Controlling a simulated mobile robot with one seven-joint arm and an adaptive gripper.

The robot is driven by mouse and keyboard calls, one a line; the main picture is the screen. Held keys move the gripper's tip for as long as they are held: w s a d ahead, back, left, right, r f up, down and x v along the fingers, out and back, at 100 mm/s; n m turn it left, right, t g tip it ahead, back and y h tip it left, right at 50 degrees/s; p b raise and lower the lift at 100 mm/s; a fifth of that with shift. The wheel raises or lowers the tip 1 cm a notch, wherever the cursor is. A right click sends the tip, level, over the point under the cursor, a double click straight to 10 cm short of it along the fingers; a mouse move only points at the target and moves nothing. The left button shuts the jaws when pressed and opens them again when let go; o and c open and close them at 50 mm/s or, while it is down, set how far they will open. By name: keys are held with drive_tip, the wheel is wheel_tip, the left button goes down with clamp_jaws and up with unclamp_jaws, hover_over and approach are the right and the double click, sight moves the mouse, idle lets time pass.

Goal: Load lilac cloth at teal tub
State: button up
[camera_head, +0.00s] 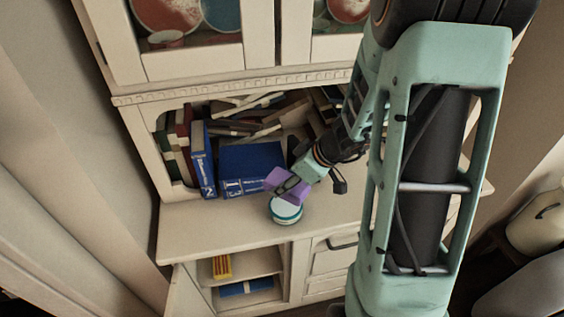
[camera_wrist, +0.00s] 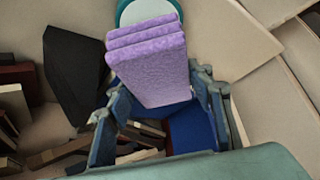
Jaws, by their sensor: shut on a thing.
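The lilac cloth (camera_wrist: 150,62) is a folded, layered purple block held between the fingers of my gripper (camera_wrist: 158,98). In the head view the cloth (camera_head: 272,181) shows at the tip of my gripper (camera_head: 289,187), just above and behind the teal tub. The teal tub (camera_head: 285,211) is a small round white container with a teal band, standing on the cabinet counter. In the wrist view the teal tub (camera_wrist: 146,10) is partly hidden behind the cloth. The cloth appears above the tub's rim; whether they touch I cannot tell.
Blue books (camera_head: 250,165) stand and lie behind the tub in the cabinet niche, with more jumbled books (camera_head: 245,122) farther back. The counter (camera_head: 215,225) is clear left of the tub. Its front edge is close to the tub, above open shelves (camera_head: 240,263).

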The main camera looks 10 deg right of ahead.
sight(280, 202)
drive_tip(key=shift+f+b, duration=1.05)
drive_tip(key=shift+f, duration=1.85)
drive_tip(key=shift+f+b, duration=0.5)
drive_tip(key=shift+b, duration=0.3)
drive_tip(key=shift+s+f+b, duration=0.2)
drive_tip(key=shift+b, duration=0.4)
idle(1.4)
drive_tip(key=shift+r, duration=0.1)
drive_tip(key=shift+w+r+p, duration=0.15)
drive_tip(key=shift+r+p, duration=1.45)
drive_tip(key=shift+r, duration=1.95)
